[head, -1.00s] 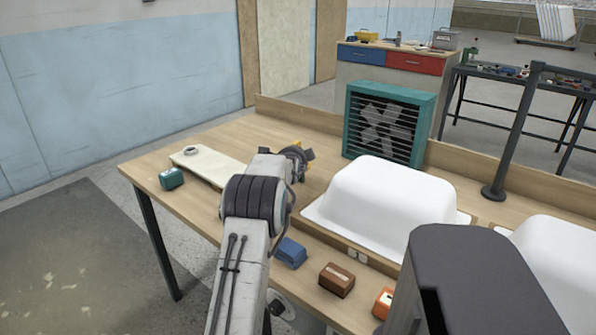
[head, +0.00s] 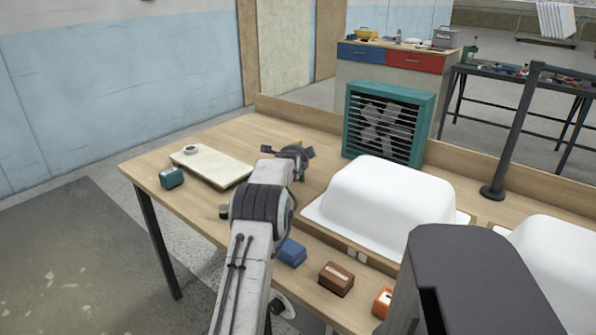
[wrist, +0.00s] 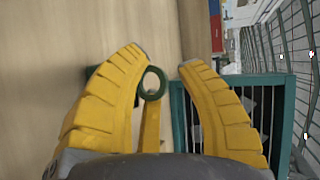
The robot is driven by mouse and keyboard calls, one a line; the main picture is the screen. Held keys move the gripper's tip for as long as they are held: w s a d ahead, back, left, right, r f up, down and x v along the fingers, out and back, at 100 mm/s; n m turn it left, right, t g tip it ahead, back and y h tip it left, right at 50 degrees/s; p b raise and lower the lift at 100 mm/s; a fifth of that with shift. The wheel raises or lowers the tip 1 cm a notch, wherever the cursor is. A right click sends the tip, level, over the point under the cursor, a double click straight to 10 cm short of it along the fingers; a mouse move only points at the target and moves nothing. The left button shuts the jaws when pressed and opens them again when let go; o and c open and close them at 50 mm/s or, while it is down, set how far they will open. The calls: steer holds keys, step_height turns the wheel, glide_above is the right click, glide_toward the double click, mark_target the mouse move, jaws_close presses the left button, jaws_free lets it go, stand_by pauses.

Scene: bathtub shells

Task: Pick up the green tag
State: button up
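The green tag shows in the wrist view as a dark green ring (wrist: 154,94) between my fingertips. A dark green part (wrist: 92,72) shows beside and behind the left finger and looks like the tag's body. My gripper (wrist: 163,60) has yellow fingers spread apart, with a visible gap between the ring and the right finger. A third yellow finger shows below the ring. I cannot tell whether any finger touches the tag. In the head view my gripper (head: 300,155) is above the wooden bench (head: 225,145), left of the fan, and the tag cannot be made out clearly.
A teal box fan (head: 385,125) and a white tub shell (head: 385,200) stand to the right. A pale board (head: 215,170) and teal roll (head: 171,178) lie left. Blue (head: 291,252), brown (head: 336,279) and orange (head: 383,302) blocks sit near the front edge.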

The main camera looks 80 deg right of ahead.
jaws_close()
steer(key=shift+f, duration=0.1)
stand_by(0.4)
